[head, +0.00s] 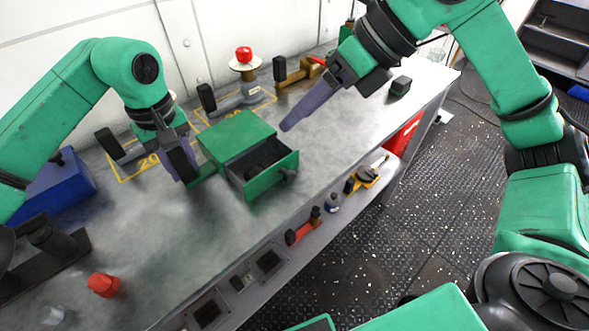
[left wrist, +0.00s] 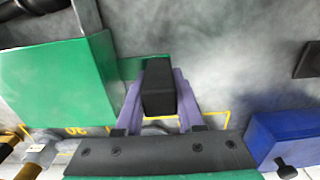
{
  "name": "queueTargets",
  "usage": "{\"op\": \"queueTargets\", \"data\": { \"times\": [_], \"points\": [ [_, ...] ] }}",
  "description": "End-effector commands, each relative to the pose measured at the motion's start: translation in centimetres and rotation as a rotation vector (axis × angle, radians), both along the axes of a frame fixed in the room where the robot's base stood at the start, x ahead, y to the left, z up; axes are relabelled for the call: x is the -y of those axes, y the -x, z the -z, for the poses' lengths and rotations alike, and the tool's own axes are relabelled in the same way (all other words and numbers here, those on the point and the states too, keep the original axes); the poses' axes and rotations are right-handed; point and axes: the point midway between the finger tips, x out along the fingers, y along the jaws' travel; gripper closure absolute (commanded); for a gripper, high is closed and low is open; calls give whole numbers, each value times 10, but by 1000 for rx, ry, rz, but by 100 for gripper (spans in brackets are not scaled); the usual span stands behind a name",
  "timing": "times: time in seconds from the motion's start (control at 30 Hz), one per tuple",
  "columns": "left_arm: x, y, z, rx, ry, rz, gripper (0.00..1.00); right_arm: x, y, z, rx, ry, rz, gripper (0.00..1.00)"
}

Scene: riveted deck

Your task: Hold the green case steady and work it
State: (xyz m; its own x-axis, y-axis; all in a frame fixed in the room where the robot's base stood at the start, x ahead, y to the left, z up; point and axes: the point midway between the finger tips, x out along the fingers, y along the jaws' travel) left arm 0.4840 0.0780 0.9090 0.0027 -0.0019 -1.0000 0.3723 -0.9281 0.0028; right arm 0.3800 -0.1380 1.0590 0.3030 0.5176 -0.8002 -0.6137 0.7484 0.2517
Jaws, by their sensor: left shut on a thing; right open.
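The green case (head: 237,134) stands on the metal bench, with its drawer (head: 268,185) pulled open at the front. The drawer shows a dark inside with dark contents that I cannot make out, and a dark knob (head: 288,175) on its front.
A blue box (head: 58,185) stands left of my left gripper. A red item (head: 103,285) lies near the front left. Behind the case are a stand with a red top (head: 244,57) and a brown tool (head: 295,72). A small dark green block (head: 400,86) sits at the right. Tools lie on the lower front ledge.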

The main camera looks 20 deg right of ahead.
Motion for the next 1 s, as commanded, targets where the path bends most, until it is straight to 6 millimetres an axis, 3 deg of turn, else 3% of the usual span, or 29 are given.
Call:
{"op": "queueTargets", "data": {
  "times": [0.03, 0.17, 0.27, 0.6, 0.8, 1.0],
  "points": [
    [0, 0, 1, -3, -1, -1, 100, 10, 10, 16, -41, 92, 36, 37],
    [0, 0, 1, -3, -1, -1, 100, 24, 22, 38, -102, 204, 91, 37],
    [0, 0, 1, -3, -1, 0, 100, 21, 20, 50, -107, 207, 93, 37],
    [0, 0, 1, -1, -1, 0, 100, -7, -1, 125, -108, 202, 88, 37],
    [0, 0, 1, -1, -1, 0, 100, -14, -7, 144, -104, 200, 89, 37],
    [0, 0, 1, -1, -1, 0, 100, -14, -8, 145, -104, 200, 89, 37]
  ]
}}
